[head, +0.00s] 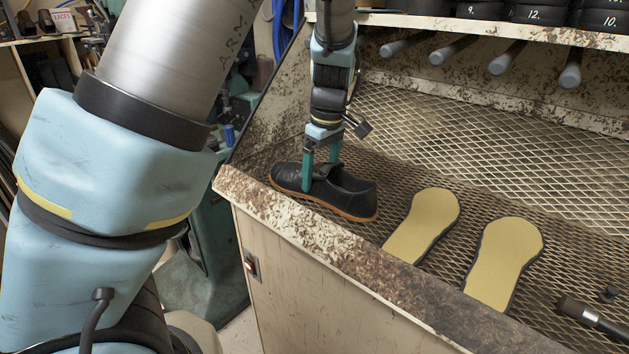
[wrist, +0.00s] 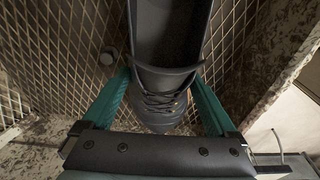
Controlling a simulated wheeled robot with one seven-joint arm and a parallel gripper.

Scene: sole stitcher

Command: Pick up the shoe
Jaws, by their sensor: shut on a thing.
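A black shoe (head: 345,193) with a tan sole is at the left end of the metal mesh, beside the bench's worn front edge. Its toe points left in the head view. My gripper (head: 320,178) comes down from above and is shut on the shoe, its teal fingers on either side of the laced middle part. In the wrist view the shoe (wrist: 164,100) lies between the two teal fingers of my gripper (wrist: 163,92), laces and toe toward the camera. I cannot tell whether the sole touches the mesh.
Two yellow soles (head: 425,225) lie on the mesh to the right of the shoe. A dark handled tool (head: 590,318) lies at the lower right. Grey rods (head: 508,58) stick out under the shelf at the back. The mesh behind the soles is clear.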

